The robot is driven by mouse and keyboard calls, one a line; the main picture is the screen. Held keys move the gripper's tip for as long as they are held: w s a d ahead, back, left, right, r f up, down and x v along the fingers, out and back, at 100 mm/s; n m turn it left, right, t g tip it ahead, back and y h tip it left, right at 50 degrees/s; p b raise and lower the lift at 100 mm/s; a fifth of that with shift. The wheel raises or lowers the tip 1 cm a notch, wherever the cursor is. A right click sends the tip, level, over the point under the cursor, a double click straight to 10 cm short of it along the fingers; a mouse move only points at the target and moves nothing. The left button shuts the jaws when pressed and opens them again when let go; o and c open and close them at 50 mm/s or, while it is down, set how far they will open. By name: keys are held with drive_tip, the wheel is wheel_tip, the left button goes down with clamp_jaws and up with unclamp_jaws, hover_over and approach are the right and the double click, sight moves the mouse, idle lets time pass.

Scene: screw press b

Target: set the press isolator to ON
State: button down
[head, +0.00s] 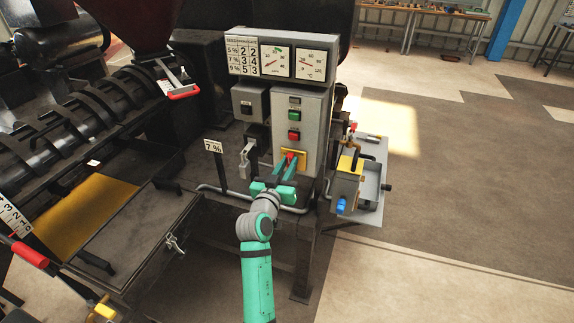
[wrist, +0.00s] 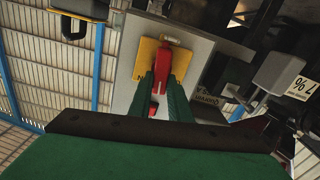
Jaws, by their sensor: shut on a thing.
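The press isolator is a red rotary handle (wrist: 165,58) on a yellow plate (wrist: 145,62), low on the grey control panel (head: 312,108). In the head view the red handle (head: 291,155) shows a little between my fingertips, with the yellow plate (head: 303,158) around it. My gripper (head: 288,163) reaches up to it from below. In the wrist view my gripper (wrist: 164,78) has its green fingers on either side of the handle, shut on it. The handle lies roughly along the fingers in that view. The plate's lettering is mostly hidden, so the switch position cannot be read.
A green button (head: 294,115) and a red button (head: 294,134) sit above the isolator. A grey lever switch (head: 247,158) is to the left, by a "7 %" sign (head: 213,146). A small device with a blue knob (head: 341,205) stands right. Open floor lies further right.

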drive_tip(key=shift+d+m, duration=0.15)
drive_tip(key=shift+m, duration=0.55)
drive_tip(key=c, duration=1.6)
unclamp_jaws()
drive_tip(key=shift+s, duration=0.1)
drive_tip(key=shift+c, duration=0.2)
drive_tip(key=v, duration=1)
drive_tip(key=shift+s, duration=0.35)
